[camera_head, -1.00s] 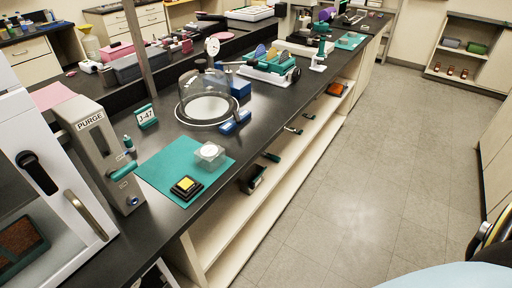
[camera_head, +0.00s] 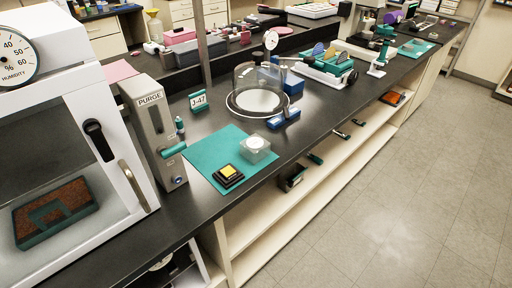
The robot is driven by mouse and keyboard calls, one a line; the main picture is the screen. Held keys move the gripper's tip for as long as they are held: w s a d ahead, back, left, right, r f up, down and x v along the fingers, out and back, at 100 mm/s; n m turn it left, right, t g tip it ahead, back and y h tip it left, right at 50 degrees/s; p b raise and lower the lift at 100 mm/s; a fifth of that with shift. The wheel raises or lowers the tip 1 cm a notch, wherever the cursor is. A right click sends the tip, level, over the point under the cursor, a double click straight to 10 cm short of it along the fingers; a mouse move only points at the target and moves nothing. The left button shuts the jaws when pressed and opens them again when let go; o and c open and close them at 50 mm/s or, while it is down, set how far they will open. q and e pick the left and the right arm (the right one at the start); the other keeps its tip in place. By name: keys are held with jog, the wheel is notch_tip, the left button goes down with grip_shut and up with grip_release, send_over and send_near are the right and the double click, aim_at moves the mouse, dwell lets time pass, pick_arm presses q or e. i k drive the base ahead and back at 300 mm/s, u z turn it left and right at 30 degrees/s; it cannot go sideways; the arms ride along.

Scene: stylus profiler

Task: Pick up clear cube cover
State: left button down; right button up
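The clear cube cover (camera_head: 256,149) is a small see-through box with a whitish round shape in or on it. It sits on the teal mat (camera_head: 208,154) on the black bench. A small black block with a yellow top (camera_head: 228,175) lies on the same mat, in front and to the left of the cover. Neither of my grippers shows in the head view.
A white cabinet with a humidity dial (camera_head: 16,56) and the grey PURGE unit (camera_head: 152,130) stand left of the mat. A glass dome (camera_head: 258,88) and a blue block (camera_head: 284,118) stand behind. Shelves lie below the bench edge; open floor (camera_head: 400,190) is at right.

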aim_at(254, 148)
jog(key=z, duration=1.3)
jog(key=i, duration=1.5)
jog(key=u, duration=0.95)
